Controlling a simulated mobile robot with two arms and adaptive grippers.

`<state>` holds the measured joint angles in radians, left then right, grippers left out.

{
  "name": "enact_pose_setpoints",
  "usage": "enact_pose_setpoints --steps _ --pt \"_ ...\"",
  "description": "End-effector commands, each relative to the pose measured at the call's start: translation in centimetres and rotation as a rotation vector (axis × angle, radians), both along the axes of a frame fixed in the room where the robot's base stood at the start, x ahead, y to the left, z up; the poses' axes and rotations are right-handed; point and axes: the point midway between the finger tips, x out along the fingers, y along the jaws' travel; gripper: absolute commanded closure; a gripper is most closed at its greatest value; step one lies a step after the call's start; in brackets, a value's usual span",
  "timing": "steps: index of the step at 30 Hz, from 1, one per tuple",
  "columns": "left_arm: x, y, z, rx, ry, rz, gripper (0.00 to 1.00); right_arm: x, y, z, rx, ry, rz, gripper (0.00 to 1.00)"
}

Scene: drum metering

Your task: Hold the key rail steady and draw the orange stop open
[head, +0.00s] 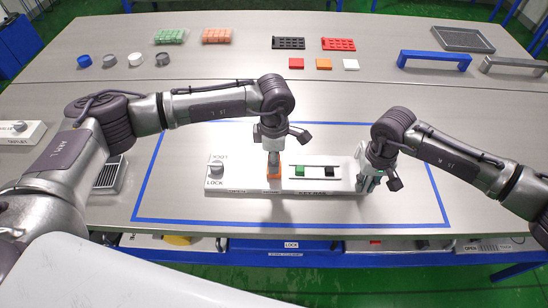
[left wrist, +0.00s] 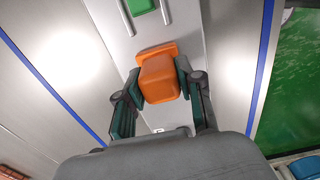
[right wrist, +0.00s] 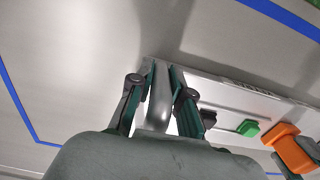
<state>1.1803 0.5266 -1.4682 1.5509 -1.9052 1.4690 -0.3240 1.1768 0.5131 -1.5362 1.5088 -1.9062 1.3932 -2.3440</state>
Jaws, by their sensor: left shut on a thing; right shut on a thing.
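The key rail (head: 262,185) is a long white bar lying inside the blue tape outline, with a knob at its left end. The orange stop (head: 274,171) sits on the rail; in the left wrist view the orange stop (left wrist: 160,78) is between the fingers. My left gripper (head: 273,160) comes down from above and is shut on it. My right gripper (head: 365,181) is shut on the right end of the rail; in the right wrist view its fingers (right wrist: 163,95) close on a grey upright part there. Green and black sliders (head: 315,171) sit in a slot between the grippers.
Blue tape (head: 290,224) frames the work area. At the back are black and red trays (head: 338,44), small coloured tiles (head: 323,64), a blue handle (head: 434,58) and round knobs (head: 135,59). A vented box (head: 108,178) stands left. The table behind the rail is clear.

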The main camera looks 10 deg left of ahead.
Motion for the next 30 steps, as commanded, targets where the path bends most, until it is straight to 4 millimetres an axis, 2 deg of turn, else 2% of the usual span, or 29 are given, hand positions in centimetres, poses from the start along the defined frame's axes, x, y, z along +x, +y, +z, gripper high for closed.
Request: enact_pose_setpoints --steps 5,15,18,26,27,30 --pt "0.0 0.5 0.0 0.001 -0.002 0.002 1.00 0.1 0.0 0.1 0.000 -0.001 0.000 1.00" --pt "-1.4 6.7 0.0 0.002 -0.001 0.004 1.00 0.1 -0.1 0.0 -0.003 -0.002 -0.001 1.00" --pt "-1.6 7.4 0.1 0.002 -0.002 0.003 1.00 0.1 -0.1 0.0 -0.003 -0.001 -0.001 1.00" --pt "-1.6 7.5 0.1 0.004 -0.001 0.002 1.00 0.1 -0.3 0.0 -0.006 -0.001 -0.003 1.00" --pt "-1.6 7.5 0.1 0.004 -0.001 0.002 0.60 0.1 -0.3 0.0 -0.007 -0.002 -0.003 1.00" --pt "-1.6 7.4 0.1 0.004 -0.001 0.002 0.44 0.1 -0.3 0.0 -0.006 -0.001 -0.003 1.00"
